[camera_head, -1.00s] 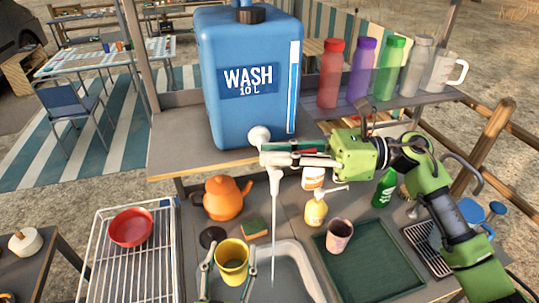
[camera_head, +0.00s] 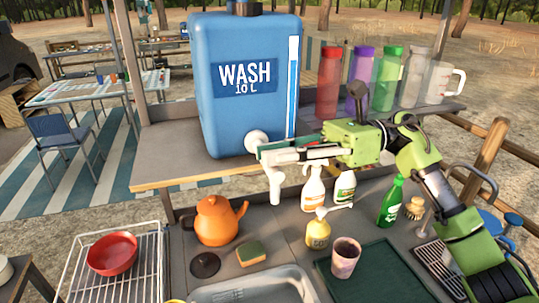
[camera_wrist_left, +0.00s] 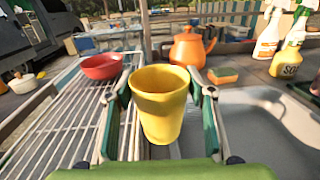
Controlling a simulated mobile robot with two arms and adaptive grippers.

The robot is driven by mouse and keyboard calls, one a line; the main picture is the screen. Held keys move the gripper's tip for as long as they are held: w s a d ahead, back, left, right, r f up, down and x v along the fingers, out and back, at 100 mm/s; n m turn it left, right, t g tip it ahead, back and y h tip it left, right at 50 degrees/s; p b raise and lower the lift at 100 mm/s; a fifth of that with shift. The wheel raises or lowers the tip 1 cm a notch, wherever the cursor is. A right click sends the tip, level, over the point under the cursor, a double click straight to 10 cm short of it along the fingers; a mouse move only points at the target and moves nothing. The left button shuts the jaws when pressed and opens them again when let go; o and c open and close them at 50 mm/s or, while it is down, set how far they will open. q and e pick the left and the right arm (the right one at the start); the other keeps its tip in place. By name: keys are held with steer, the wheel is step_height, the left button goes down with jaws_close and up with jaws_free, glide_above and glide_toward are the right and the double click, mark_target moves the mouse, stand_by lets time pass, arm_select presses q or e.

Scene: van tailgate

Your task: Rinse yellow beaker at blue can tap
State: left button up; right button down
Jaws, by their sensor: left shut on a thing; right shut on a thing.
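The blue can (camera_head: 225,110) marked WASH 10 L stands on the wooden shelf. Its white tap (camera_head: 272,185) points down over the counter, with no stream visible below it. My right gripper (camera_head: 268,152) is shut at the top of the tap; its fingers hide most of the handle. In the left wrist view, the yellow beaker (camera_wrist_left: 162,112) is upright between the fingers of my left gripper (camera_wrist_left: 163,92), which is shut on it. It appears between the wire rack and the sink (camera_wrist_left: 265,115). The head view barely shows the beaker at its bottom edge.
The wire rack (camera_head: 150,255) holds a red bowl (camera_head: 113,253). An orange kettle (camera_head: 217,222), a sponge (camera_head: 251,253) and a soap bottle (camera_head: 318,232) stand behind the sink. Several coloured bottles line the shelf.

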steer(key=c, duration=2.2)
jaws_free()
steer(key=shift+r, duration=0.1)
arm_select(q)
steer(key=shift+d, duration=0.1)
arm_select(e)
steer(key=shift+d, duration=0.1)
steer(key=shift+w+d, duration=0.1)
steer(key=v, duration=1.2)
arm_select(q)
steer(key=shift+r, duration=0.15)
